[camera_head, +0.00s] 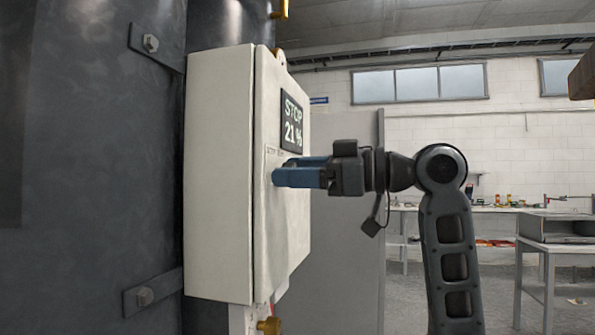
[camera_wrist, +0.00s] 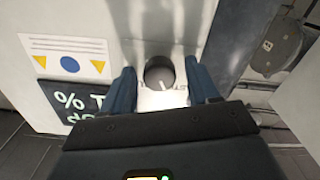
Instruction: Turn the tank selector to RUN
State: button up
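The tank selector is a dark round knob (camera_wrist: 160,71) on the pale control box front, seen in the wrist view. My gripper (camera_wrist: 160,80) has one blue finger on each side of it, with gaps showing, so the fingers are open around the knob. Whether either finger touches it I cannot tell. In the head view my gripper (camera_head: 280,172) reaches left to the front of the control box (camera_head: 217,180), and its fingers hide the knob. The display (camera_head: 291,121) reads STOP and 21 %. Small lettering above the fingers is partly legible; the knob's pointing direction is unclear.
The box is mounted on a dark tank (camera_head: 90,180) with bolted brackets (camera_head: 150,292). A brass fitting (camera_head: 270,325) shows below it. In the wrist view, a label (camera_wrist: 68,60) with a blue disc and yellow triangles lies beside the display (camera_wrist: 72,101). Workbenches stand far right.

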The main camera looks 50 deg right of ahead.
jog(key=c, duration=1)
jog(key=shift+r+p, duration=0.1)
jog(key=shift+p, duration=0.2)
jog(key=m+p, duration=0.6)
jog(key=shift+r, duration=0.25)
jog(key=m+p, duration=0.3)
jog(key=shift+d, duration=0.1)
jog(key=m+p, duration=0.2)
jog(key=p, duration=0.1)
jog(key=shift+f+m, duration=0.15)
jog(key=shift+m, duration=0.25)
jog(key=shift+d+f+p, duration=0.1)
jog(key=shift+p, duration=0.2)
